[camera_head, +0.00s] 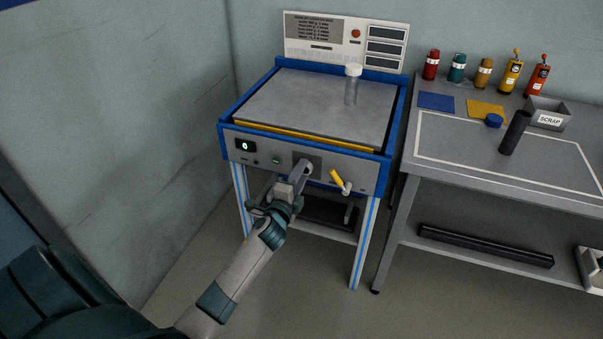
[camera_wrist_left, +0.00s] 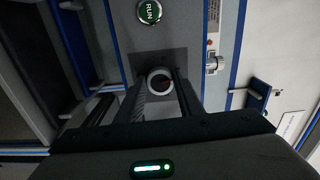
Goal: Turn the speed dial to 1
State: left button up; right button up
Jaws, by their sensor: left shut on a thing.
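The speed dial (camera_wrist_left: 160,79) is a small round knob with a pale rim, a dark face and a red mark, on a dark square plate on the front panel (camera_head: 365,176) of the blue-framed machine. My left gripper (camera_head: 304,168) reaches the panel from below and is shut on the dial. In the left wrist view its two fingers (camera_wrist_left: 160,92) stand on either side of the dial. In the head view the gripper mostly hides the dial. The small display (camera_head: 245,146) on the panel reads 0. My right gripper is not in view.
A green RUN button (camera_wrist_left: 149,11) is beside the dial. A yellow-handled lever (camera_head: 337,181) is to the dial's right. A clear bottle (camera_head: 352,88) stands on the machine's plate. A grey bench (camera_head: 460,150) with several bottles and a scrap bin (camera_head: 547,113) is at right.

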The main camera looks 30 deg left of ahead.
pick_arm(q)
jog(key=shift+f+n, duration=0.1)
jog(key=shift+n, duration=1)
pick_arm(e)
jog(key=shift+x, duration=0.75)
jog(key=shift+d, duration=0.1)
pick_arm(q)
jog(key=o, duration=1.1)
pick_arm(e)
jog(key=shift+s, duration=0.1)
pick_arm(q)
jog(key=shift+s, duration=0.15)
jog(key=shift+v, duration=8.6)
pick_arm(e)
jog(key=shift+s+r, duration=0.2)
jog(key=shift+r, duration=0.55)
